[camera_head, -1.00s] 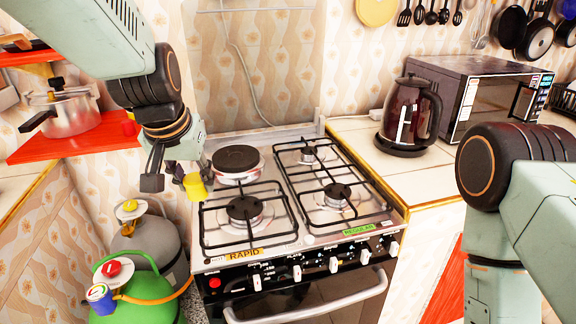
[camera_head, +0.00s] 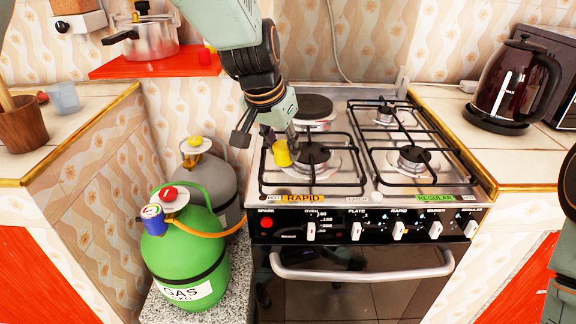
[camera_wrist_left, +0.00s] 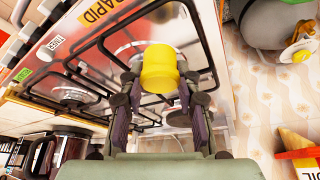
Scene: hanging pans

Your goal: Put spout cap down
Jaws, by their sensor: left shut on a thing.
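The yellow spout cap (camera_head: 282,153) is held at the tip of my left gripper (camera_head: 267,137), over the left part of the stove near the front left burner. In the left wrist view the yellow cap (camera_wrist_left: 159,70) sits between the two fingers of my left gripper (camera_wrist_left: 158,92), which are shut on it. Whether the cap touches the stove cannot be told. My right gripper is not in view.
The stove (camera_head: 353,188) has black grates and knobs in front. A green gas bottle (camera_head: 186,250) and a grey one (camera_head: 212,176) stand left of it. A red shelf (camera_head: 155,66) holds a pot (camera_head: 150,38). A kettle (camera_head: 508,85) stands on the right counter (camera_head: 450,118).

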